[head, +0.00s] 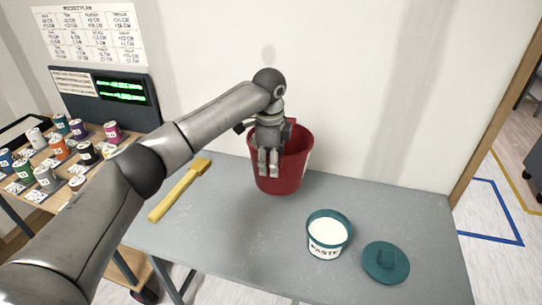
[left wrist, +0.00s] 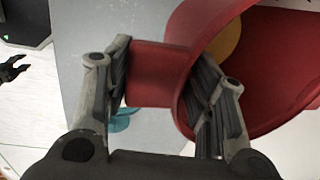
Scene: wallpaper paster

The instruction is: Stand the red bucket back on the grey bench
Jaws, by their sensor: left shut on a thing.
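The red bucket (head: 286,176) is upright at the back of the grey bench (head: 230,235), close to the wall. I cannot tell whether its base touches the bench top. My left gripper (head: 268,162) reaches down at its near left side and is shut on its wall at the rim. In the left wrist view, the bucket's red wall (left wrist: 158,75) lies between the two fingers of my left gripper (left wrist: 165,90). A dark claw shape (left wrist: 12,68) at the left edge of that view may be my right gripper; its jaws are unclear.
A yellow-handled brush (head: 180,190) lies left of the bucket. An open teal paste tub (head: 328,234) and its teal lid (head: 386,262) are at the front right. A rack of small paint cans (head: 58,148) stands at the left.

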